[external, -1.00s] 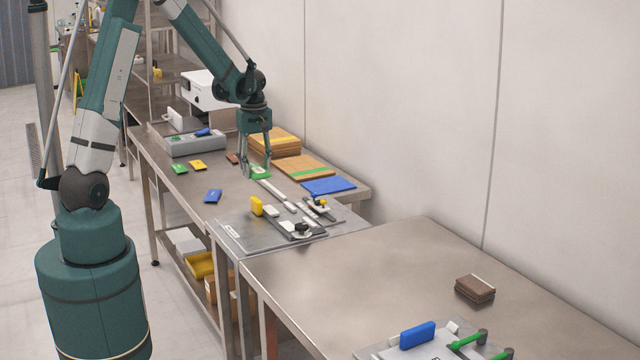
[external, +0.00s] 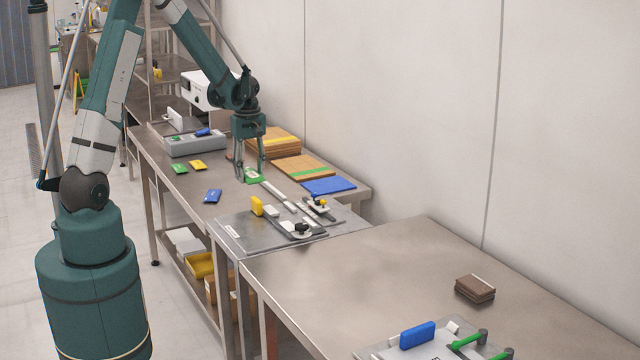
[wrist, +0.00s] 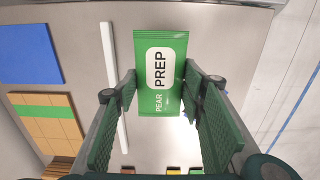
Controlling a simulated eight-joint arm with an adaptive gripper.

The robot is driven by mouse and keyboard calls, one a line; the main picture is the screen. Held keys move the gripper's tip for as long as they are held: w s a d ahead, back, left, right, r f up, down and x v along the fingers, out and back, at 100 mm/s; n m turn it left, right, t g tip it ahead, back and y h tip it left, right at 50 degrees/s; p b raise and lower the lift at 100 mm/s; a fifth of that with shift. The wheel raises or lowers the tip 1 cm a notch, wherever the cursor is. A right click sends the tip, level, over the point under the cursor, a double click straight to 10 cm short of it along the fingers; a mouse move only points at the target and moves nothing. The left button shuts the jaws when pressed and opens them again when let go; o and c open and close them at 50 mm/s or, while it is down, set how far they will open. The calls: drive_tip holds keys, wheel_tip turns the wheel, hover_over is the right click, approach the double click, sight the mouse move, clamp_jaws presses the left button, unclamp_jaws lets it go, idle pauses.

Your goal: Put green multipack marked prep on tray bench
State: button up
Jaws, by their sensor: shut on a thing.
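The green multipack (wrist: 161,75) reads "PEAR PREP" in the wrist view and sits between my fingers. It also shows as a small green patch (external: 254,176) in the external view. My gripper (external: 252,177) is shut on it, over the far bench (external: 180,200); its green fingers flank the pack in the wrist view (wrist: 161,92). I cannot tell whether the pack is clear of the bench top. Another green pack (external: 180,169) lies on the left of that bench; its marking is too small to read.
A yellow pack (external: 198,165), blue pack (external: 213,196) and grey box (external: 195,148) are nearby. Brown boards (external: 303,168) and a blue mat (external: 328,186) lie by the wall. A metal plate with fittings (external: 240,238) lies in front. The near bench (external: 350,270) is largely clear.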

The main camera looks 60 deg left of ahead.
sight(250, 172)
drive_tip(key=shift+f, duration=2)
drive_tip(key=shift+f+b, duration=0.45)
drive_tip(key=shift+f, duration=1.4)
drive_tip(key=shift+f, duration=0.2)
drive_tip(key=o, duration=1)
drive_tip(key=shift+r, duration=0.25)
drive_tip(key=shift+r+p, duration=0.7)
drive_tip(key=shift+r, duration=5.25)
